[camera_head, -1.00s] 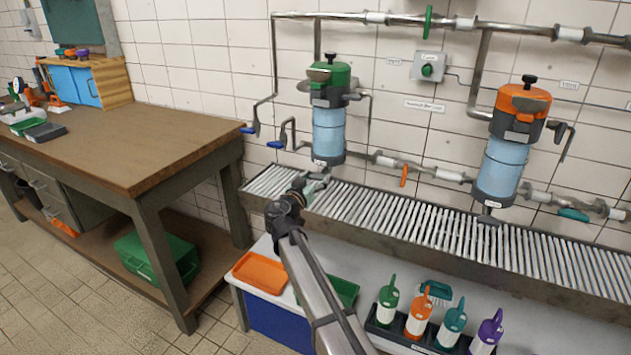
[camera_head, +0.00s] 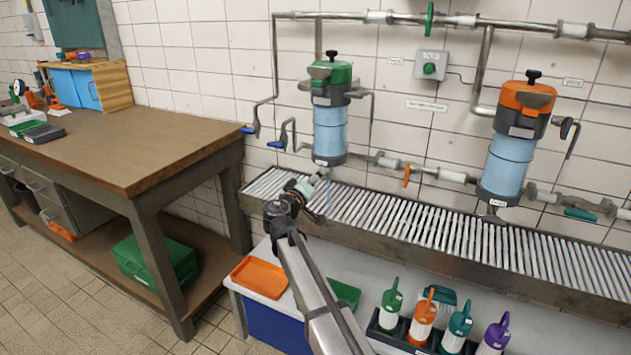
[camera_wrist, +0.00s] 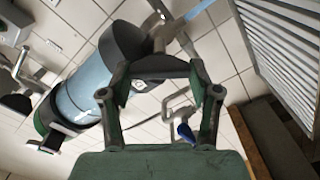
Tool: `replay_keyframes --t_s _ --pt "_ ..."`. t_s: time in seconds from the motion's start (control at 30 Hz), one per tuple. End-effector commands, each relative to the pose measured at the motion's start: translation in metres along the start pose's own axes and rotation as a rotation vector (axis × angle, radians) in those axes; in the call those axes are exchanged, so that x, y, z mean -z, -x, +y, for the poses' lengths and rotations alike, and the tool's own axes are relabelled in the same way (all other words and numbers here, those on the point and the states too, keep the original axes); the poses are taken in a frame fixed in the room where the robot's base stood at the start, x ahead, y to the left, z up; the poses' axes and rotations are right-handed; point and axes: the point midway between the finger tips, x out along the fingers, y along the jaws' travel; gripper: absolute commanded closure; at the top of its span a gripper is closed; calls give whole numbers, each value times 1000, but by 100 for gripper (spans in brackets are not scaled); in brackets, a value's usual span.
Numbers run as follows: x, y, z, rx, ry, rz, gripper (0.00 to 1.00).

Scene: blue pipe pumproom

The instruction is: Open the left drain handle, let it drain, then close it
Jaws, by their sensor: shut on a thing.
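The left filter (camera_head: 329,128) has a green top, a light blue body and a dark bottom cap, and hangs on the wall above the slatted drain grate. My gripper (camera_head: 316,184) is just below its bottom cap. In the wrist view, my gripper (camera_wrist: 158,70) has its fingers closed around the grey left drain handle (camera_wrist: 160,38) under the cap; the fingers partly hide the handle. A thin pale blue streak, looking like water, falls from under the filter toward the grate (camera_head: 270,183). It also shows in the wrist view at the top, beside the handle.
A second filter (camera_head: 508,140) with an orange top hangs at right. Blue-handled pipes (camera_head: 276,144) are left of the left filter. Below the grate, a white table holds an orange tray (camera_head: 260,277) and several bottles. A wooden workbench (camera_head: 120,145) stands at left.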

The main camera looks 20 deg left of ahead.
Motion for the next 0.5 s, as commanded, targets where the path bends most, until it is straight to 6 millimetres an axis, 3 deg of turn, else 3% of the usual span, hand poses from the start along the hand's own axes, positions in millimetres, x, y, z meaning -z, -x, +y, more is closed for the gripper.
replay_keyframes --t_s 0.5 --pt "2 -1 0 -1 460 0 73"
